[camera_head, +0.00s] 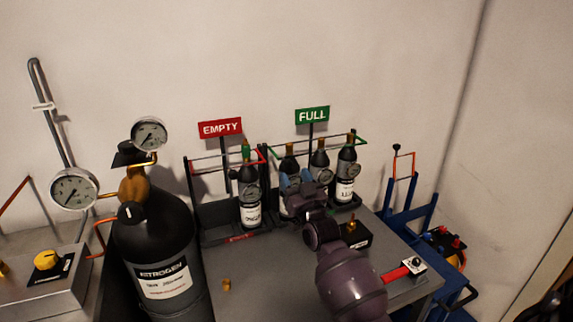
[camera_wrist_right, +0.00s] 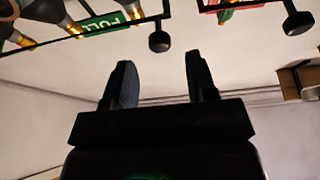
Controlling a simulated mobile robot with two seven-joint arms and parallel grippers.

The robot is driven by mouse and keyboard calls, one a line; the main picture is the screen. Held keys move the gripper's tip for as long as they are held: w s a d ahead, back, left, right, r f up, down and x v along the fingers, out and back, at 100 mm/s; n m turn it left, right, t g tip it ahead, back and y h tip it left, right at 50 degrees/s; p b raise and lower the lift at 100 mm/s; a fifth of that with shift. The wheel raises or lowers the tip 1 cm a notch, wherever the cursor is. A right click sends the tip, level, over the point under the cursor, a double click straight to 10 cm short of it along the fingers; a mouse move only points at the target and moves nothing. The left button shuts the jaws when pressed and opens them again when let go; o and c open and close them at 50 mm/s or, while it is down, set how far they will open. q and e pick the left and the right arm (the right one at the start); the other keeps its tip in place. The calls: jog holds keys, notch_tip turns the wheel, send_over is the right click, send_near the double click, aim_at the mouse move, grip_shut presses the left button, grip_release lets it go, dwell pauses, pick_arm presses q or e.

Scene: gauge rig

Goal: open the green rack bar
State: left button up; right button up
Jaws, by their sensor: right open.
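The green rack bar (camera_head: 361,139) runs across the rack under the green FULL sign (camera_head: 312,114); its green right end shows, level with the necks of the bottles behind it. Dark bars with black ball knobs (camera_wrist_right: 158,42) show at the top of the right wrist view, where I cannot tell their colour. My right gripper (camera_head: 290,184) is in front of the left part of the FULL rack, hiding part of a bottle there. Its two fingers are apart in the right wrist view (camera_wrist_right: 158,80), with nothing between them. My left gripper is not in view.
The EMPTY rack (camera_head: 195,200) with its red bar stands to the left, holding one bottle (camera_head: 249,195). A large black nitrogen cylinder (camera_head: 160,245) with gauges stands further left. A small black block (camera_head: 355,235) and a red-handled valve (camera_head: 405,270) are on the grey bench. A blue trolley (camera_head: 410,215) is right.

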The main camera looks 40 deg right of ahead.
aim_at(289, 166)
jog(key=shift+x, duration=2.7)
grip_shut()
